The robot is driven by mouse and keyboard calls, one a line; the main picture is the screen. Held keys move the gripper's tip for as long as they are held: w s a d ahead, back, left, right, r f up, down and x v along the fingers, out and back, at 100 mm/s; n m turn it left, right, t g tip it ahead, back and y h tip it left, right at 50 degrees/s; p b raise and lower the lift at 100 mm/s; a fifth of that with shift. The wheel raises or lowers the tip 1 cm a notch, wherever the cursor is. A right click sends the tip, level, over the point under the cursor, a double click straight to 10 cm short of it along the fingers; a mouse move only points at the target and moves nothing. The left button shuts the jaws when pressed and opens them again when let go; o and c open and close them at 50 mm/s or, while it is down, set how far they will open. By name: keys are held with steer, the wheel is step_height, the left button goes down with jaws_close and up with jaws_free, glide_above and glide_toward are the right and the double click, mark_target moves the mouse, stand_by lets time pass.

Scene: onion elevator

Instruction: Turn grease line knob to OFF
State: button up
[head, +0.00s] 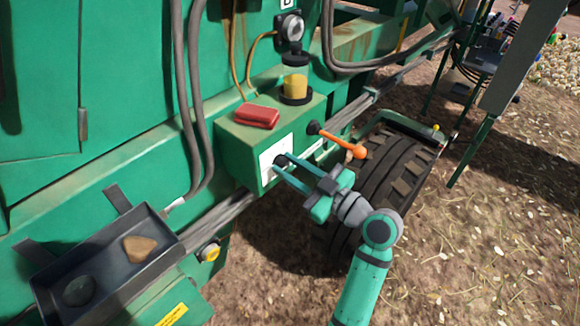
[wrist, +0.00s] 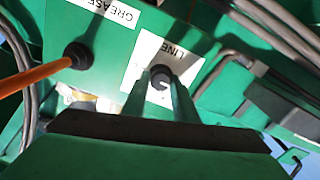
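The grease line knob (head: 281,160) is a small dark round knob on a white label on the front of a green box (head: 240,150). In the wrist view the knob (wrist: 159,76) shows beside the word "LINE". My gripper (head: 286,166) reaches the knob from the lower right. Its two green fingers (wrist: 161,85) are apart, one on each side of the knob. I cannot tell whether they press on it. The knob's setting and any OFF mark are not readable.
An orange-handled lever (head: 340,142) sticks out right of the knob, by a "GREASE" label (wrist: 108,10). A red object (head: 257,116) and a yellow-filled cup (head: 295,82) stand on the box. A black tray (head: 100,262) holds two stones. A tyre (head: 400,170) is behind my gripper.

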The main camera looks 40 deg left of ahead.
steer(key=o, duration=0.3)
steer(key=shift+d, duration=0.1)
steer(key=d, duration=1)
steer(key=shift+s+d, duration=0.25)
steer(key=shift+s, duration=0.15)
steer(key=shift+d, duration=0.2)
